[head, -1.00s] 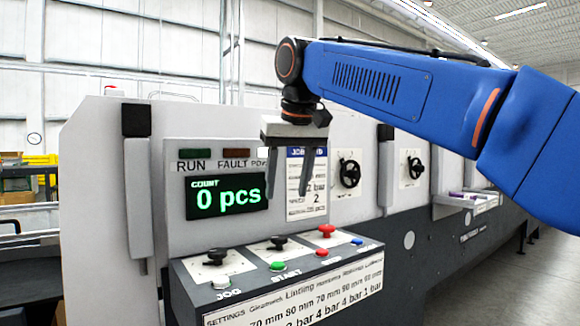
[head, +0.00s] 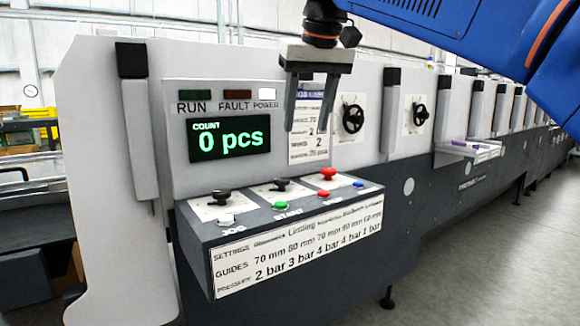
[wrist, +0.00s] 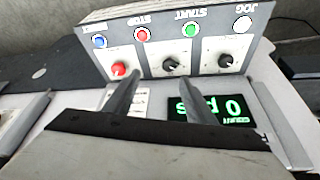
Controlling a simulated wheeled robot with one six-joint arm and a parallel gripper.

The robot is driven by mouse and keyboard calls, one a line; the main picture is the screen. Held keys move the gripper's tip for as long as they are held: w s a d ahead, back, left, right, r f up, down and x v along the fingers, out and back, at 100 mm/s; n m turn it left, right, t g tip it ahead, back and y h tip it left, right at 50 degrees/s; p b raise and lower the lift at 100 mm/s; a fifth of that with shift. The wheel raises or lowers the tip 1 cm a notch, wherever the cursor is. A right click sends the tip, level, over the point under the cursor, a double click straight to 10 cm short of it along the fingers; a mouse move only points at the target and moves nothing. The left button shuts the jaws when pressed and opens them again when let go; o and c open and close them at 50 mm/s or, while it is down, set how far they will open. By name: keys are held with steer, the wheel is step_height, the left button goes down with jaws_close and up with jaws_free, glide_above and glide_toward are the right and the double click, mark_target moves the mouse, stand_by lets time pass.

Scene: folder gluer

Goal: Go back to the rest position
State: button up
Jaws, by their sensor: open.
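My gripper (head: 306,128) hangs from my blue arm in the head view, fingers pointing down and apart, with nothing between them. It is in front of the job card (head: 308,150) and above the control panel (head: 262,243), touching neither as far as I can see. In the wrist view my gripper (wrist: 158,105) shows two spread fingers, with the panel's knobs and buttons beyond the tips. The count display (head: 228,138) reads 0 pcs. The POWER lamp (head: 267,94) is lit white; the RUN lamp (head: 194,97) and FAULT lamp (head: 237,95) look dark.
The panel carries black knobs, a red knob (head: 327,174), a green START button (head: 281,206) and other buttons. Handwheels (head: 353,118) and a small tray (head: 470,148) lie to the right along the machine. Grey floor (head: 480,260) is clear at the lower right.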

steer(key=s+d+f+m, duration=0.1)
steer(key=s+d+f, duration=0.3)
steer(key=d+f, duration=0.55)
steer(key=s+d+f+m, duration=0.1)
steer(key=s+d+f, duration=0.4)
steer(key=f, duration=0.6)
steer(key=s+d+f+h, duration=0.1)
steer(key=s+d+f, duration=0.4)
steer(key=f, duration=0.6)
steer(key=s+d+f+m, duration=0.1)
steer(key=s+d+f, duration=0.4)
steer(key=s+f, duration=0.4)
step_height(320, 180, down, 2)
steer(key=shift+d+f+m, duration=0.25)
steer(key=shift+d+m, duration=0.05)
steer(key=shift+d, duration=0.1)
steer(key=shift+s, duration=0.1)
